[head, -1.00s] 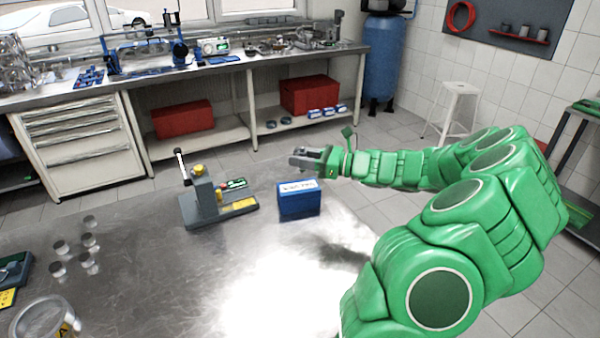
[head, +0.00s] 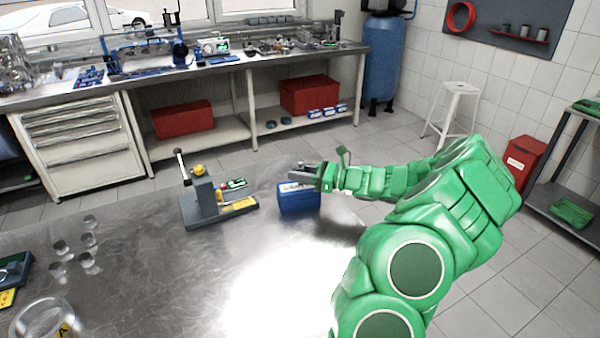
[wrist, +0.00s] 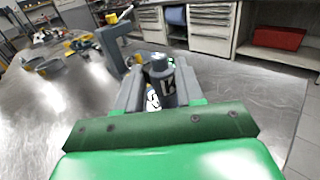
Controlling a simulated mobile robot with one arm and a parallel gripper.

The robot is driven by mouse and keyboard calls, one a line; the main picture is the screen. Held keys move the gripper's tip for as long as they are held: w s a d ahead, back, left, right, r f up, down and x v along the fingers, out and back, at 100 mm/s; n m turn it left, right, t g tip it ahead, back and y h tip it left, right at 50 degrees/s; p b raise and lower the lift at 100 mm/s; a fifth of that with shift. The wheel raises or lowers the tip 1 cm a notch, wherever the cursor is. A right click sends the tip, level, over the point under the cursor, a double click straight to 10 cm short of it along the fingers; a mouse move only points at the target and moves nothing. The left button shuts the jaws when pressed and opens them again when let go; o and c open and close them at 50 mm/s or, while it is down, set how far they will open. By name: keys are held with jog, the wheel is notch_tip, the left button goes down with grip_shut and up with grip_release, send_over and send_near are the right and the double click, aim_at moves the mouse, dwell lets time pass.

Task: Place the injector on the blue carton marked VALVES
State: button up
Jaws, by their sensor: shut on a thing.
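The blue carton (head: 299,203) stands on the metal table in the head view, its pale label partly covered by my gripper (head: 303,172). My gripper is low over the carton's top, at its right half. In the wrist view my gripper (wrist: 160,92) is shut on a dark grey cylindrical part, the injector (wrist: 160,72), which stands roughly upright between the fingers. A white marking shows on its side. In the head view the injector is too small to make out. I cannot tell whether it touches the carton.
A grey press-like stand (head: 205,200) with a yellow knob is left of the carton. Several small metal cylinders (head: 88,242) and a glass jar (head: 45,318) are at the table's left. The table's middle is clear. A white stool (head: 458,105) stands on the floor behind.

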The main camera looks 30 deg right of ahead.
jog(key=shift+f, duration=0.1)
jog(key=o, duration=1)
jog(key=shift+o, duration=0.2)
